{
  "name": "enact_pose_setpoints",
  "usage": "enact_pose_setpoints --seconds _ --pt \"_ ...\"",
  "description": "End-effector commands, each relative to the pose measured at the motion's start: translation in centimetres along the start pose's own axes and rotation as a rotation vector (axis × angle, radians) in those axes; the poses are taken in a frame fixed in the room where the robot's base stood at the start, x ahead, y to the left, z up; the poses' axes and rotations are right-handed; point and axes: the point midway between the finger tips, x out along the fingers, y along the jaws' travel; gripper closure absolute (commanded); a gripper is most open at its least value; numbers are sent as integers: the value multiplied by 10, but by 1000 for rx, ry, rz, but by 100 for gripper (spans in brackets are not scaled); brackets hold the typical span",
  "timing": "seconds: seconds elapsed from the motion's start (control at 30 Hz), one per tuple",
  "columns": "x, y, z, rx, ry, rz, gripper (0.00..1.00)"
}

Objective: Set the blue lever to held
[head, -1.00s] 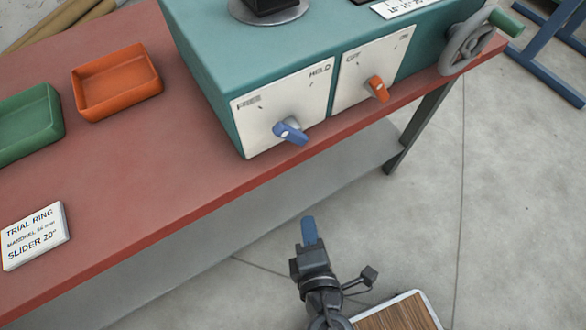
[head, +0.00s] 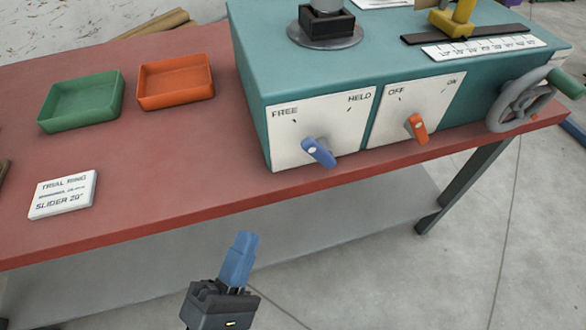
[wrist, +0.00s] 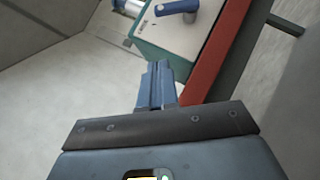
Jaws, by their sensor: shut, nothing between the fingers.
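The blue lever (head: 319,153) sits on a white panel (head: 345,115) marked FREE at left and HELD at right. It slants from upper left to lower right, its upper end toward the FREE side. My gripper (head: 243,240) has blue fingers, shut and empty. It is in front of the bench edge, below and left of the lever in the head view, and apart from it. In the wrist view the shut fingers (wrist: 157,78) point toward the panel, with the blue lever (wrist: 177,7) at the top edge, partly cut off.
An orange lever (head: 417,127) on the OFF/ON panel is just right of the blue one. A grey handwheel (head: 522,100) stands further right. Green (head: 82,102) and orange (head: 176,82) trays and a sign (head: 63,194) lie left on the red bench (head: 200,170).

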Motion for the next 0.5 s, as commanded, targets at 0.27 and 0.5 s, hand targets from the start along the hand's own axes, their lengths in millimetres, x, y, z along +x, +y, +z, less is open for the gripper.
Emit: enact_pose_setpoints --seconds 0.27,0.5 --pt "11 0 1 0 -1 -2 100" --pt "54 1 2 0 -2 -3 100"
